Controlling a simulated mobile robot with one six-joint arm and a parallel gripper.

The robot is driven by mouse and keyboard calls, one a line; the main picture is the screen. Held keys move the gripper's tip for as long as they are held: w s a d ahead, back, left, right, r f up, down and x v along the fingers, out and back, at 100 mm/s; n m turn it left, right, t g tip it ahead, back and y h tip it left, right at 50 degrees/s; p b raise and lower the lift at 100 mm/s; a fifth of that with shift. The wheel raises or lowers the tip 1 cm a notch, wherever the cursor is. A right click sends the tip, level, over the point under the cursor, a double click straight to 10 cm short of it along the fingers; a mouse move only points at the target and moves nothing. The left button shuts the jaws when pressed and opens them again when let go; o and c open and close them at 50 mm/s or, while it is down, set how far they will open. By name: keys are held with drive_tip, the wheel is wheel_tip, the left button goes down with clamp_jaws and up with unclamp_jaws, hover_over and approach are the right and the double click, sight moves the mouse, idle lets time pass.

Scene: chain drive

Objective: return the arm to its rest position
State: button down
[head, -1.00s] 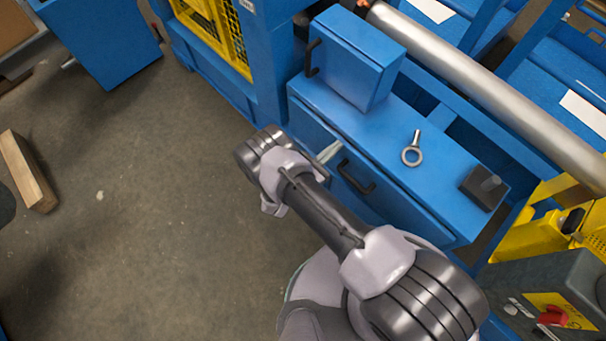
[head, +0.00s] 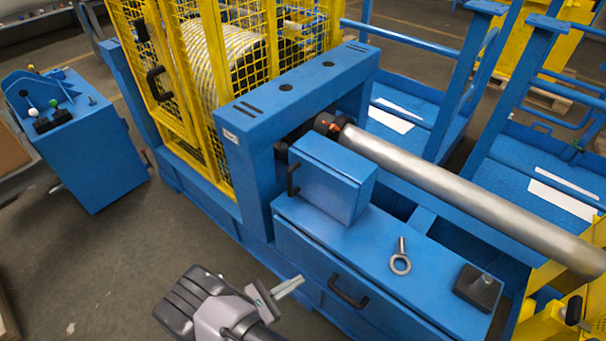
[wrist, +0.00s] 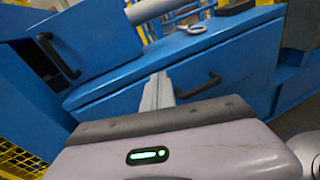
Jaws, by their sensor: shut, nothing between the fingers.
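My gripper (head: 287,287) is at the bottom of the head view, in front of the blue drawer cabinet. Its fingers are together with nothing between them. In the wrist view the shut fingers (wrist: 157,92) point toward the blue drawer front (wrist: 130,100). The fingertips look apart from the drawer and its black handle (head: 347,292). My forearm runs out of the picture at the bottom edge.
A small blue box (head: 331,178) stands behind. A yellow cage (head: 215,90) and a blue control stand (head: 85,150) are left. Open floor (head: 130,260) lies at lower left.

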drive_tip(key=d+r+m+g+y, duration=0.2)
drive_tip(key=d+r+m+g, duration=0.25)
drive_tip(key=r, duration=0.35)
drive_tip(key=s+d+r+m+g+y, duration=0.1)
drive_tip(key=d+r+m+g+y, duration=0.15)
drive_tip(key=r+m, duration=0.45)
drive_tip(key=d+r+m+g+y, duration=0.1)
drive_tip(key=d+r+m+g, duration=0.3)
drive_tip(key=r, duration=0.5)
drive_tip(key=s+d+r+m+t+y, duration=0.3)
drive_tip(key=s+r+m+t+y, duration=0.3)
drive_tip(key=s+r+m+y, duration=0.3)
drive_tip(key=shift+s+r+m+y, duration=0.35)
drive_tip(key=shift+s+r+m, duration=0.8)
drive_tip(key=shift+r+m, duration=1.5)
drive_tip(key=shift+a+r+n, duration=0.1)
drive_tip(key=shift+r+n, duration=0.45)
drive_tip(key=shift+n, duration=0.05)
